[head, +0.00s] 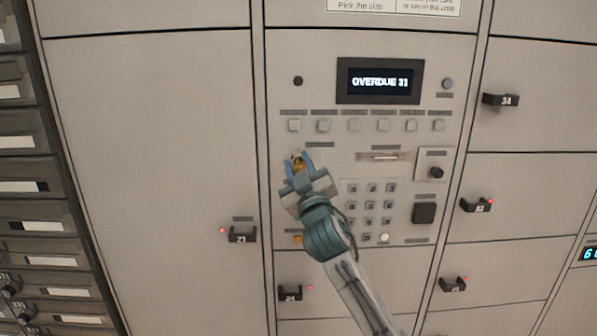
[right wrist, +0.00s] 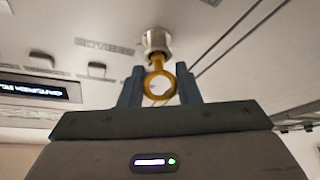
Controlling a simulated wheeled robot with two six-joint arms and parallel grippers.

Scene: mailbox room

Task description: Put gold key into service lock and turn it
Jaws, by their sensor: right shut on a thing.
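My right gripper (head: 300,167) is at the left side of the control panel, below the row of square buttons. It is shut on the gold key (head: 297,162). In the right wrist view the gold key (right wrist: 158,84) has its ring-shaped bow between the two fingers (right wrist: 159,88). Its shaft points into the round silver service lock (right wrist: 156,42) and meets its face. How deep the key sits, I cannot tell. In the head view the lock is mostly hidden by the gripper. My left gripper is not in view.
Dark mailboxes (head: 40,220) line the left edge. The space before the large left door (head: 150,140) is clear.

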